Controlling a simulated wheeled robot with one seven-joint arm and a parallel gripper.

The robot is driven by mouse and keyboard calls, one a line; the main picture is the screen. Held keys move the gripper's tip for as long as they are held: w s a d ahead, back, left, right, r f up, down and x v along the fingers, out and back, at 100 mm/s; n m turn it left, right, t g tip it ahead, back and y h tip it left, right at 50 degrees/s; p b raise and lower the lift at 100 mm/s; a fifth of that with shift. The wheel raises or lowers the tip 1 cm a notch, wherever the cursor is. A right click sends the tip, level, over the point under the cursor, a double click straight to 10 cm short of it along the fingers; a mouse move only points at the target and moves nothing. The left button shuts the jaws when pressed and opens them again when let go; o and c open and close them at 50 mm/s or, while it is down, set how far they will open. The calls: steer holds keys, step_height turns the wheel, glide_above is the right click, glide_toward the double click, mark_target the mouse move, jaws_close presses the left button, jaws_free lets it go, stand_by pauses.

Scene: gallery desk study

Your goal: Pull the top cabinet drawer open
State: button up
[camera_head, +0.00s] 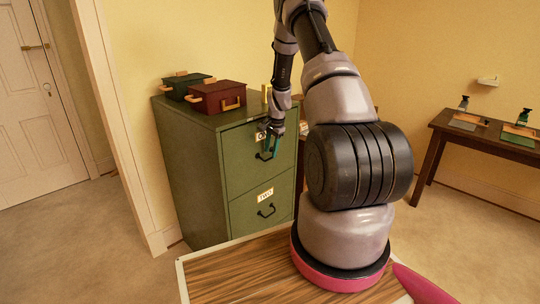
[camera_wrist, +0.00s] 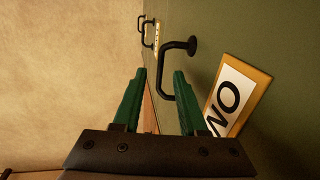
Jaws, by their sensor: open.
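The green cabinet (camera_head: 192,160) stands against the yellow wall with two drawers facing me. The top drawer (camera_head: 237,160) looks shut. Its black handle (camera_head: 265,155) is partly hidden by my gripper (camera_head: 273,143), which is at the front of this drawer. In the wrist view, my gripper (camera_wrist: 160,72) has its green fingers apart, with nothing held. The near black bar handle (camera_wrist: 178,47) shows just beyond and between the fingertips; its far end passes behind the right finger. I cannot tell whether they touch. A framed label (camera_wrist: 240,95) is beside it, partly cut off by the gripper.
The lower drawer (camera_head: 245,215) is shut, with its own handle (camera_head: 266,210) and label. A red box (camera_head: 217,97) and a dark green box (camera_head: 187,86) sit on the cabinet. A wooden table (camera_head: 230,270) is in front. A dark desk (camera_head: 440,125) stands right.

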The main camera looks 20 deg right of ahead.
steer(key=shift+w+a+f, duration=0.1)
steer(key=shift+w+f, duration=0.05)
steer(key=shift+f, duration=0.5)
steer(key=shift+w+a+f, duration=0.1)
steer(key=shift+w+f, duration=0.05)
steer(key=shift+f, duration=0.5)
jaws_close()
stand_by(0.5)
